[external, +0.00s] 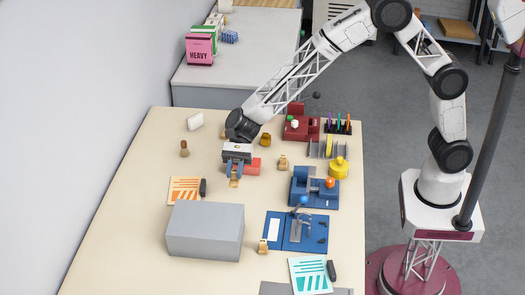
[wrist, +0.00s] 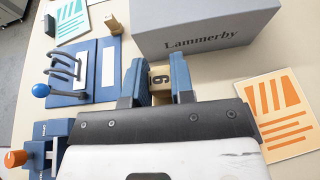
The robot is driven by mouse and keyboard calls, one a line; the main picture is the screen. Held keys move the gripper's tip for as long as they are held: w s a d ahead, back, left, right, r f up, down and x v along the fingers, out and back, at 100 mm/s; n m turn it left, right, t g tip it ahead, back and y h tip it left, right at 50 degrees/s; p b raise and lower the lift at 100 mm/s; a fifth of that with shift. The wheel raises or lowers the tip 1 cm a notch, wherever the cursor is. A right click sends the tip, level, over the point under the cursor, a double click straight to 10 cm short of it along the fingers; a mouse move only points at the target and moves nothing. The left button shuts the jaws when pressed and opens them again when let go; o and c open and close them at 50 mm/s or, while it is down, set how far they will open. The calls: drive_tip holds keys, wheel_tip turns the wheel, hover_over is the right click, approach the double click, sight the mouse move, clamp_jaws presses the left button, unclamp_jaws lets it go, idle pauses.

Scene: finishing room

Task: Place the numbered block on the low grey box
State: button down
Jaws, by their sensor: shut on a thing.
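My gripper (external: 235,178) is shut on a small wooden numbered block (external: 234,183), at the middle left of the table. In the wrist view, my gripper's blue fingers (wrist: 157,72) stand on either side of the block (wrist: 160,82), and a dark digit, a 6 or 9, shows on it. Whether the block touches the table I cannot tell. The low grey box (external: 205,232) lies in front of the gripper, toward the bottom of the external view. It also shows at the top of the wrist view, lettered "Lammerby" (wrist: 215,42). Its top looks bare.
Right of the box are a blue lever device (external: 299,230) and a small wooden piece (external: 262,247). Several other small pieces stand around. A red device (external: 302,128) stands behind.

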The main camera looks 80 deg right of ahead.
drive_tip(key=s+a+r, duration=0.5)
drive_tip(key=s+a, duration=0.2)
drive_tip(key=a, duration=0.3)
drive_tip(key=shift+s, duration=0.4)
drive_tip(key=shift+r, duration=0.1)
hover_over(206, 218)
drive_tip(key=shift+f, duration=0.75)
drive_tip(key=shift+f, duration=1.75)
drive_tip(key=shift+f, duration=0.15)
drive_tip(key=c, duration=1)
unclamp_jaws()
